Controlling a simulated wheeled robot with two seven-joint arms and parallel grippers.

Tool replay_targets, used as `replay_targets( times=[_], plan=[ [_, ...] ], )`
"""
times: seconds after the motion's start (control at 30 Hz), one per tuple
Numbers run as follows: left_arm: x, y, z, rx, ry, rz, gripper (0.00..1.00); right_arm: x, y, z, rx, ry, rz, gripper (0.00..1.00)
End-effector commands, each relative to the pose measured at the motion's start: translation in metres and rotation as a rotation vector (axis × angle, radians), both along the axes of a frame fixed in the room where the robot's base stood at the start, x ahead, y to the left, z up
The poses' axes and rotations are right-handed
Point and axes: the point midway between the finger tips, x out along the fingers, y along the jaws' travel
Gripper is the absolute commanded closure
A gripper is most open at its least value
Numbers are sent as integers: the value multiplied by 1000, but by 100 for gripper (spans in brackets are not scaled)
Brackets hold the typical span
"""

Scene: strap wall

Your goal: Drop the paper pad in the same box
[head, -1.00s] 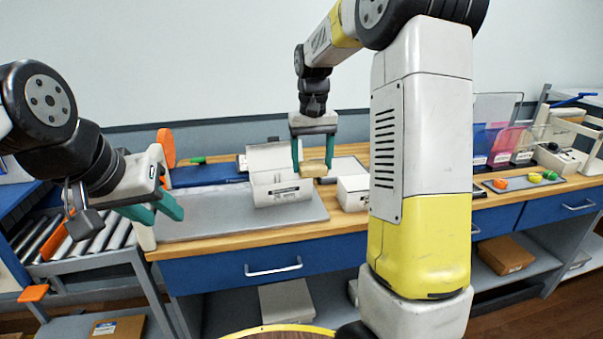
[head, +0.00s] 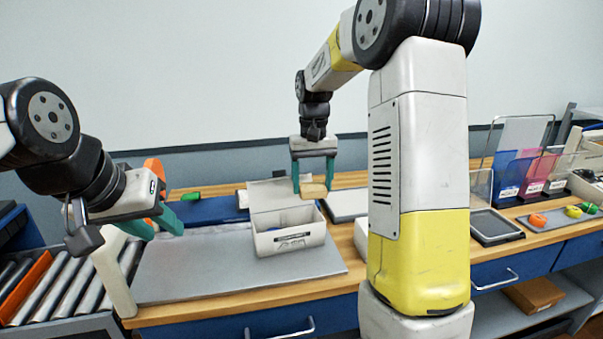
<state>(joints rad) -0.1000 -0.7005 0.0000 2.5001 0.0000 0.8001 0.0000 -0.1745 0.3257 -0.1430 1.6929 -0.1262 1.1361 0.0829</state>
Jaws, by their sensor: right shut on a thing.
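My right gripper (head: 314,186) is shut on a small tan block, which I take to be the paper pad (head: 314,192). It points down, and in this view the pad shows just above the right part of an open white box (head: 290,241). The exact height and depth over the box are hard to tell. The box stands on a grey mat with its lid (head: 268,193) raised at the back and a label on its front. Something bluish shows inside, mostly hidden. My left gripper (head: 164,229) is empty with its teal fingers apart, left of the box.
The grey mat (head: 190,275) is clear left of the box. A white-framed tray (head: 347,205) lies behind right. A dark tray (head: 497,227), colored file holders (head: 525,175) and a tray of small colored items (head: 560,217) stand further right. A roller rack (head: 60,290) is at left.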

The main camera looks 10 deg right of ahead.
Motion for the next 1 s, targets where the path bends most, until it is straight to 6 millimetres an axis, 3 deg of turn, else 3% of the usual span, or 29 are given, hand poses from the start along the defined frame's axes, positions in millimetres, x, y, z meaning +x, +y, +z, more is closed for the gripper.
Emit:
replay_targets(
  times=[0.2, 0.57, 0.6, 0.7, 1.0],
  plan=[
    [0, 0, 0, 0, 0, 0, 64, 0, 0, -18, 0, 0, 0, 69],
    [0, 0, 0, 0, 0, 0, 64, 0, 0, -22, 0, -1, 0, 69],
    [0, 0, 0, 0, 0, 0, 64, 0, 0, -22, 0, -1, 0, 24],
    [0, 0, 0, 0, 1, 0, 64, 0, 0, -22, 0, -1, 0, 7],
    [0, 0, 0, 0, 0, 0, 64, 0, 0, -21, 0, -1, 0, 7]
  ],
)
